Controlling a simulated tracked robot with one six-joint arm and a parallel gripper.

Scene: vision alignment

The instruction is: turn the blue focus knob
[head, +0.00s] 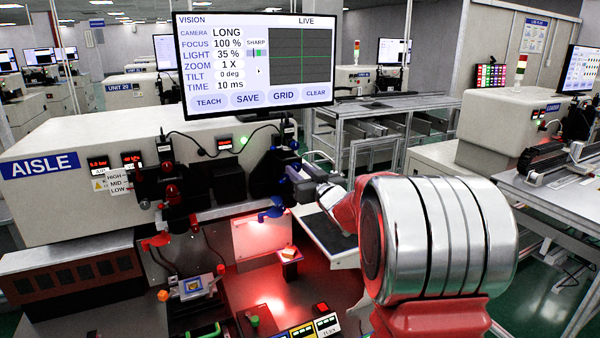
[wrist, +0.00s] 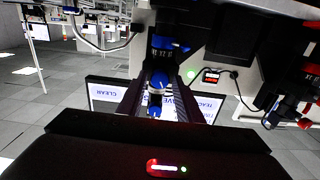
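My gripper (head: 300,183) reaches in from the right to the dark camera unit below the monitor. In the wrist view, the two dark fingers of my gripper (wrist: 157,92) lie on either side of a small blue knob (wrist: 156,84) with a pale mark. Whether they touch it is too dark and small to tell. Another blue ring (wrist: 163,43) sits farther along the dark camera barrel. In the head view, the knob between the fingers is largely hidden. The monitor (head: 255,62) reads focus 100 %, with a sharpness bar beside it.
A blue lever-like part (head: 271,211) hangs just below my gripper. A red-knobbed unit (head: 170,188) stands to the left. The lit work area below holds a small orange-topped block (head: 289,252). The monitor also shows behind the fingers in the wrist view (wrist: 103,92).

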